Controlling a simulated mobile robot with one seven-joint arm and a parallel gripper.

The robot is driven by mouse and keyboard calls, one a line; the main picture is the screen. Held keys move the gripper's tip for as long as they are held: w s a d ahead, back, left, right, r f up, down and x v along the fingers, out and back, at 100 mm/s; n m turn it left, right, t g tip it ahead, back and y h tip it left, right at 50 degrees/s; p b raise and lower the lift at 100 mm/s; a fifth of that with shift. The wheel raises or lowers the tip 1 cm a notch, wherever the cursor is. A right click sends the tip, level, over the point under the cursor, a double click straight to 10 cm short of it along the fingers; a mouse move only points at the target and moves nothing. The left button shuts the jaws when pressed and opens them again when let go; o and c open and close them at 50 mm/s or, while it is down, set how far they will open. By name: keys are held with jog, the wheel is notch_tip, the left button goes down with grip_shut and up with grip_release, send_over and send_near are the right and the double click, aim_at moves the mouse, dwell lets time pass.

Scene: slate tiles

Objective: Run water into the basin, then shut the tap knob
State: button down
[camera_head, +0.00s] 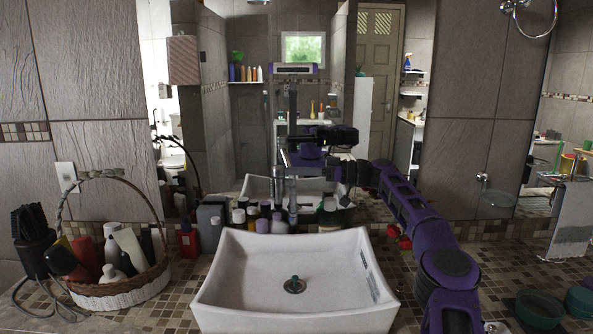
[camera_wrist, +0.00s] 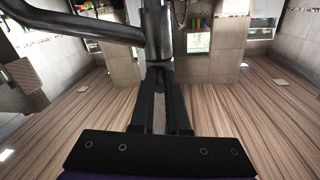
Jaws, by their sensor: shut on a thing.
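The white basin (camera_head: 310,262) stands on the tiled counter, with a round drain fitting (camera_head: 294,285) in its floor. I can make out no water stream or pooled water in it. The metal tap (camera_head: 292,195) rises behind the basin's back rim; in the wrist view its column and side pipe (camera_wrist: 158,35) are close up. My gripper (camera_head: 285,160) reaches in from the right at the tap's top. In the wrist view its fingertips (camera_wrist: 159,76) are shut at the metal end of the tap, on what looks like the tap knob, mostly hidden between them.
A basket (camera_head: 120,292) of bottles and a dark hairbrush holder (camera_head: 33,242) stand at the left. Several bottles (camera_head: 263,226) line the wall behind the basin. Green bowls (camera_head: 538,310) sit at the far right. A large mirror (camera_head: 240,120) reflects the room close behind the tap.

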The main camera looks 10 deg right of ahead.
jog(key=shift+a+r, duration=0.1)
jog(key=shift+r, duration=0.05)
jog(key=c, duration=0.9)
grip_release()
jog(key=shift+v, duration=5.95)
